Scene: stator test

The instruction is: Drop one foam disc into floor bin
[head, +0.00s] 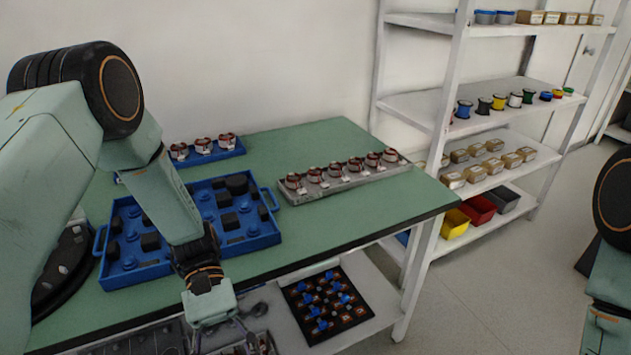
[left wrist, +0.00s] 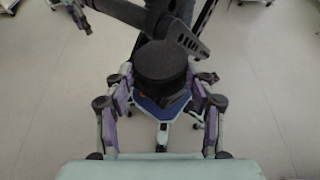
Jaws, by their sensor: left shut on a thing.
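My left gripper (left wrist: 160,85) is shut on a black foam disc (left wrist: 160,66), seen in the left wrist view between its purple-sided fingers. The disc is held above the floor, and a blue thing with a pale base (left wrist: 160,108) shows partly behind it. I cannot tell whether that is the floor bin. In the head view my left gripper (head: 222,322) hangs at the table's front edge, its disc not clearly visible. My right arm is cut off at the right edge, its gripper out of sight.
The green table (head: 340,215) bears a blue tray (head: 258,242) of black foam pieces and a grey tray of stators (head: 345,180). A dark board of parts (head: 310,325) lies on the lower shelf. A white shelf rack (head: 410,105) stands at right, with open floor before it.

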